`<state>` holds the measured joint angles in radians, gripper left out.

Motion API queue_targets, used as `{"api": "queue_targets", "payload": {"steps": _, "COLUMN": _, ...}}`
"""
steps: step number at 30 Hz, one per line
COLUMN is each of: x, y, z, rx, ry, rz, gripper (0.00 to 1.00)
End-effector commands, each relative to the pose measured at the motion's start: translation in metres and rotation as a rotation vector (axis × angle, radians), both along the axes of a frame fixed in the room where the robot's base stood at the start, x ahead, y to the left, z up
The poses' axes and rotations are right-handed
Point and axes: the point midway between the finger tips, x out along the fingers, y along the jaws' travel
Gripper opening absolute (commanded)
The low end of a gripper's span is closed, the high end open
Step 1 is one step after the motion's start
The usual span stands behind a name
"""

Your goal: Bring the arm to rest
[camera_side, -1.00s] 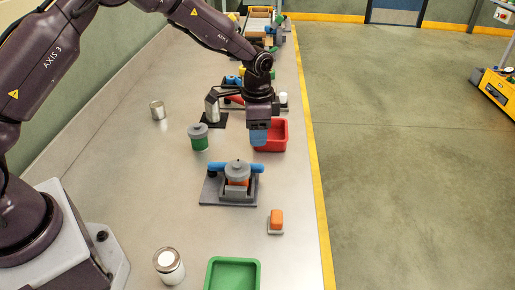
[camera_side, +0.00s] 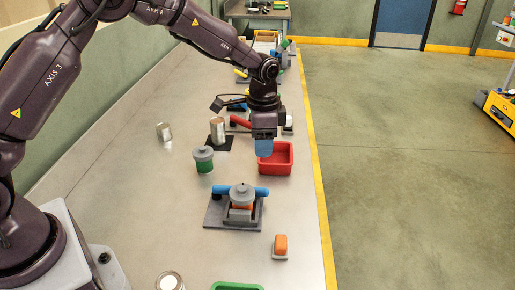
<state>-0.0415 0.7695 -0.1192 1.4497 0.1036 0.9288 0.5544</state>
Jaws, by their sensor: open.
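My gripper (camera_side: 264,147) points down at the end of the arm, its blue fingertips in front of the left part of a red tray (camera_side: 289,165) in the picture. No object shows in it. The fingers overlap from this side, so the gap between them is hard to see. They look above the tray, and I cannot tell how far.
A grey fixture (camera_side: 214,213) holds a lidded part (camera_side: 242,194) with a blue bar. A green tray (camera_side: 237,286) is cut off below.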

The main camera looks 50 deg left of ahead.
Motion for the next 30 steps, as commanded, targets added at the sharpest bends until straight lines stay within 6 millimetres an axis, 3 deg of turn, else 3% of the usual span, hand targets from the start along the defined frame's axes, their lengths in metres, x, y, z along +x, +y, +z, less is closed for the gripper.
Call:
{"api": "queue_targets", "payload": {"steps": 2, "x": -0.002, "y": 0.0, "z": -0.002, "rx": -0.002, "ry": 0.004, "rz": 0.044, "gripper": 0.47}}
{"api": "queue_targets", "payload": {"steps": 5, "x": -0.024, "y": 0.0, "z": -0.011, "rx": 0.0, "ry": 0.059, "rz": 0.124, "gripper": 0.47}}
{"api": "queue_targets", "payload": {"steps": 14, "x": -0.093, "y": 0.007, "z": 0.059, "rx": 0.016, "ry": 0.018, "rz": 0.349, "gripper": 0.47}}
{"api": "queue_targets", "payload": {"steps": 21, "x": -0.166, "y": 0.013, "z": 0.122, "rx": -0.005, "ry": -0.098, "rz": 0.518, "gripper": 0.47}}
{"api": "queue_targets", "payload": {"steps": 30, "x": -0.254, "y": 0.018, "z": 0.164, "rx": -0.086, "ry": -0.284, "rz": 0.649, "gripper": 0.47}}
